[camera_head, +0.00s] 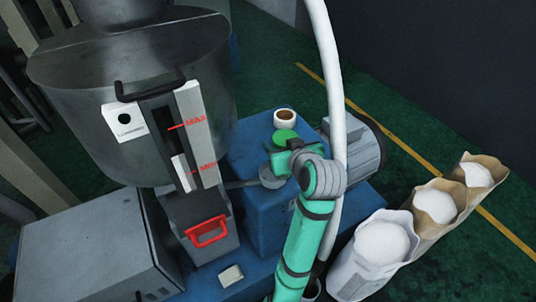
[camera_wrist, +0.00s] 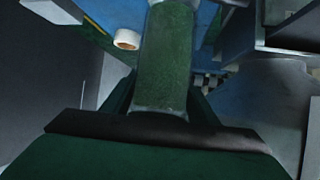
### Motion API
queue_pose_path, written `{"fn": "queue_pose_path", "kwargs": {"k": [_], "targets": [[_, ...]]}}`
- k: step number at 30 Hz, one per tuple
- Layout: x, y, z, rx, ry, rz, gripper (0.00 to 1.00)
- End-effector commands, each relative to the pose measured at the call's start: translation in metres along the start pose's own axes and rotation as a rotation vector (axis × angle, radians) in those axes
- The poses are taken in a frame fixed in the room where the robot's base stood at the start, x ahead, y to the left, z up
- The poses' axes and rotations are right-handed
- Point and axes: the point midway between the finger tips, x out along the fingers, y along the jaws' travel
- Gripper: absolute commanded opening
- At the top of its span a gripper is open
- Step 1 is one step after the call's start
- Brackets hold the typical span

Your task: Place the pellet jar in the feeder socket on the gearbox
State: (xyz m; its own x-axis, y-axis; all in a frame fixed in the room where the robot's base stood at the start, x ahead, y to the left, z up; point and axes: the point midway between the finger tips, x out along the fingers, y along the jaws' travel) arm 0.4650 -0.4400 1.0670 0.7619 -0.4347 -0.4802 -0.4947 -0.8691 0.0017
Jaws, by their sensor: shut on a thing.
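My gripper (camera_head: 294,157) is shut on a green cylinder, which I take to be the pellet jar (camera_head: 285,136). In the head view its round green top shows above the blue gearbox (camera_head: 260,215). In the wrist view the jar (camera_wrist: 165,60) stretches away between the fingers of my gripper (camera_wrist: 163,105). Its far end is over blue surfaces, and I cannot tell whether it touches anything. I cannot make out the feeder socket for sure; my gripper and arm cover part of the gearbox top.
A white roll with a brown inside (camera_head: 284,117) stands behind the jar. A grey ribbed motor (camera_head: 362,150) is to the right. A large steel hopper (camera_head: 75,80) stands left, above a red handle (camera_head: 207,232). Open sacks of white pellets (camera_head: 375,255) stand on the right floor.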

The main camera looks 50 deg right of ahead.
Motion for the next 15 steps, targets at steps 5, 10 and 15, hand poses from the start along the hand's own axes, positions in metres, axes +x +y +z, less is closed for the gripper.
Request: {"fn": "queue_pose_path", "kwargs": {"k": [5,10,15], "targets": [[0.042,-0.007,0.004,-0.003,-0.004,-0.007,0.21],[0.073,-0.014,0.015,-0.007,-0.001,-0.015,0.21],[0.088,-0.017,0.019,-0.009,0.002,-0.016,0.21]]}}
